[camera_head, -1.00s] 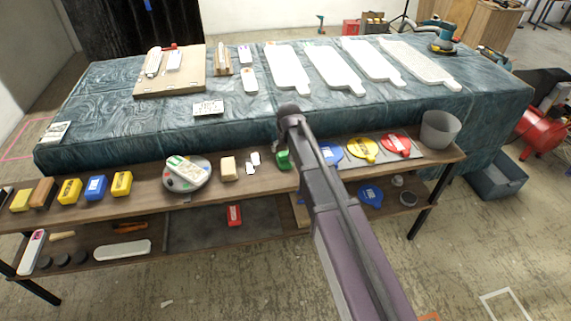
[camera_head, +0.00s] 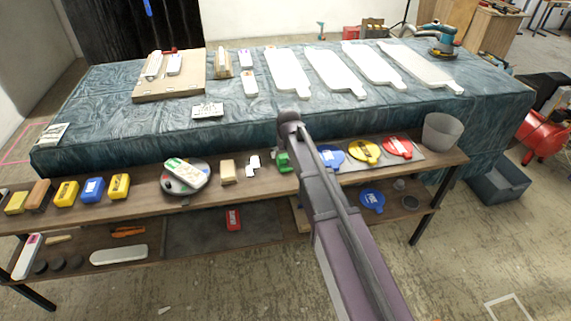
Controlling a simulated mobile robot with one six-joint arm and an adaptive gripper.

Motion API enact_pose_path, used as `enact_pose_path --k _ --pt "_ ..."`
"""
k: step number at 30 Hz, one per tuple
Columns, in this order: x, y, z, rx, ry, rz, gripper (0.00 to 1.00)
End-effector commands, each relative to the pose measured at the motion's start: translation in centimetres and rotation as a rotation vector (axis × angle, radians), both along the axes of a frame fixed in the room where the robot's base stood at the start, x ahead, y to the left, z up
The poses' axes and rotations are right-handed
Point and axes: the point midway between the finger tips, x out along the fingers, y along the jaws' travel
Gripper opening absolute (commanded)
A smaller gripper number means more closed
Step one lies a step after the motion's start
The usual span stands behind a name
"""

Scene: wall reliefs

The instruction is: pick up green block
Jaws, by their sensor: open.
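The green block (camera_head: 283,162) sits on the upper wooden shelf, just left of my arm, which partly borders it. Small white pieces (camera_head: 253,164) lie to its left, and a blue round disc (camera_head: 331,157) lies to its right beyond the arm. My purple-grey arm rises from the bottom right to a dark joint above the shelf. My gripper's fingers cannot be made out in this view.
A tan block (camera_head: 228,171) and a round grey plate (camera_head: 186,178) stand further left on the shelf. Yellow (camera_head: 365,152) and red (camera_head: 397,147) discs and a grey bucket (camera_head: 441,132) are on the right. A cloth-covered table (camera_head: 150,120) stands behind.

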Motion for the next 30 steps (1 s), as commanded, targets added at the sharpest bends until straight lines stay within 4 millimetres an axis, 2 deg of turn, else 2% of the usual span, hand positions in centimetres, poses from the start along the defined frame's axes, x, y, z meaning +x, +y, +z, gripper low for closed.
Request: enact_pose_path --k 6,15,30 --pt "0.8 0.3 -2.0 0.0 0.0 0.0 1.0" --pt "1.4 0.5 -3.9 0.0 0.0 -0.001 1.0" --pt "1.5 0.5 -4.1 0.0 0.0 -0.001 1.0"
